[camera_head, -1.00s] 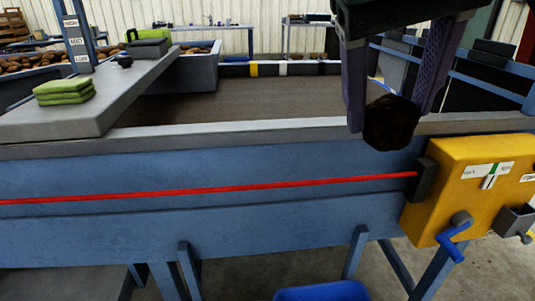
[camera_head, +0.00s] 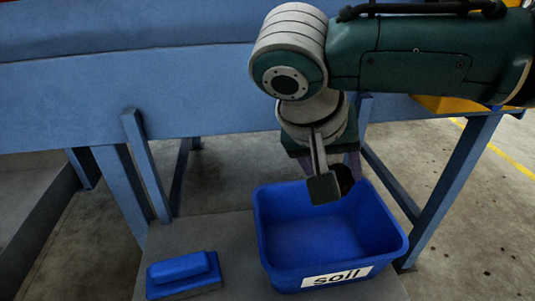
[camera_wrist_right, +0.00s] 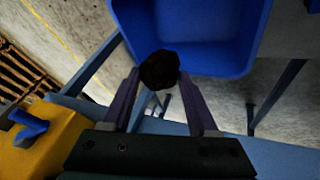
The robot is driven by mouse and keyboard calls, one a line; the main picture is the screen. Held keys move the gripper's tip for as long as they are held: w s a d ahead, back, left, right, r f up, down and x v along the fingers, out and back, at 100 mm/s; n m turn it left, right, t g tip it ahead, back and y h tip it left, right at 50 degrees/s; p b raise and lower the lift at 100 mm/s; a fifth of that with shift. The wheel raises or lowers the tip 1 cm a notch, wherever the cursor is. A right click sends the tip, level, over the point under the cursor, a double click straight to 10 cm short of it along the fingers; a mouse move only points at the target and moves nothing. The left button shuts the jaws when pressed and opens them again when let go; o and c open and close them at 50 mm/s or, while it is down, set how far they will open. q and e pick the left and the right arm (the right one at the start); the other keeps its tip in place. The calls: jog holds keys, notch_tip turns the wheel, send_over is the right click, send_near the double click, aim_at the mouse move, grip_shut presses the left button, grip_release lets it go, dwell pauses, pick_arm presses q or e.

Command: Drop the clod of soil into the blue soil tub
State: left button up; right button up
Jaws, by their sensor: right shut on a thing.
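The blue soil tub (camera_head: 330,226) stands on a grey platform, with a white "soil" label on its front; it looks empty inside. It also shows at the top of the right wrist view (camera_wrist_right: 235,62). The dark clod of soil (camera_wrist_right: 159,70) is held between the fingertips of my right gripper (camera_wrist_right: 160,80). In the head view the clod (camera_head: 345,178) is partly hidden behind my wrist, near the tub's back rim. From these views I cannot tell exactly whether it is inside the rim. My left gripper is not in view.
A blue brush-like block (camera_head: 182,272) lies on the grey platform (camera_head: 215,240) left of the tub. The blue machine frame (camera_head: 130,85) and its legs stand behind and beside the tub. The yellow box (camera_wrist_right: 40,145) shows in the right wrist view.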

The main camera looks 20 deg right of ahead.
jog(key=f, duration=0.2)
jog(key=d+f+b, duration=0.1)
jog(key=shift+s+f, duration=0.15)
jog(key=shift+s, duration=0.1)
pick_arm(q)
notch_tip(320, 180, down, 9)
jog(key=b, duration=0.6)
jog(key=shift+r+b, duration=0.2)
jog(key=shift+b, duration=0.2)
pick_arm(e)
notch_tip(320, 180, down, 6)
jog(key=shift+r, duration=0.2)
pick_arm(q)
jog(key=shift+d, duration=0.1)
pick_arm(e)
jog(key=o, duration=1.5)
pick_arm(q)
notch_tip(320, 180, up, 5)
jog(key=p, duration=0.5)
pick_arm(e)
jog(key=v, duration=1)
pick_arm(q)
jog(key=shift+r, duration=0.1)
pick_arm(e)
jog(key=shift+r, duration=0.1)
